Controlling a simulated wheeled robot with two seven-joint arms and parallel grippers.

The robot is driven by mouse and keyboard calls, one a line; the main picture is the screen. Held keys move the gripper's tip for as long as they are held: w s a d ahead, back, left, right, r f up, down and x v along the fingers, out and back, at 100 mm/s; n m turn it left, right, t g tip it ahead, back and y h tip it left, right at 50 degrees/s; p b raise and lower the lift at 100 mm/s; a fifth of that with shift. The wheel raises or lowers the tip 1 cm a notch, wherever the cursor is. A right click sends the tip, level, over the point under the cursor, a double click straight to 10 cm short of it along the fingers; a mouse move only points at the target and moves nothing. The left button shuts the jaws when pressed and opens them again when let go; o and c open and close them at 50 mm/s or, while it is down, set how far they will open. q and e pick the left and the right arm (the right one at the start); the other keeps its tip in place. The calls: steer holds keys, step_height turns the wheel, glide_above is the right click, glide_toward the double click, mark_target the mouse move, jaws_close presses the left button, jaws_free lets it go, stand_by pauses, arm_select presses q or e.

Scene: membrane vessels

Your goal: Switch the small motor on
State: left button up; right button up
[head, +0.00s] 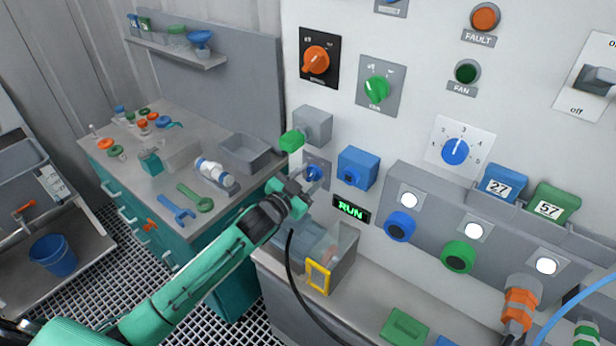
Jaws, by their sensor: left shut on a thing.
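A black display (351,209) just below and to the right shows RUN in lit green letters. I cannot tell from labels which control belongs to the small motor. My right gripper is not in view.
A green-ended grey box (313,124) sits just above the gripper, and a blue box (357,167) just right. An open bin (330,250) and a black cable (291,262) are below. A workbench (233,202) with tools stands left. Orange (317,60) and green (377,89) rotary switches are higher.

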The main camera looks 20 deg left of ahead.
arm_select(q)
steer(key=shift+m, duration=1)
steer(key=o, duration=0.9)
steer(key=shift+o, duration=0.2)
steer(key=shift+s, duration=0.1)
steer(key=shift+s+a+f, duration=0.1)
steer(key=shift+s+a, duration=0.05)
steer(key=shift+s, duration=0.15)
steer(key=b+v, duration=0.3)
steer(key=v, duration=1)
steer(key=shift+b, duration=0.35)
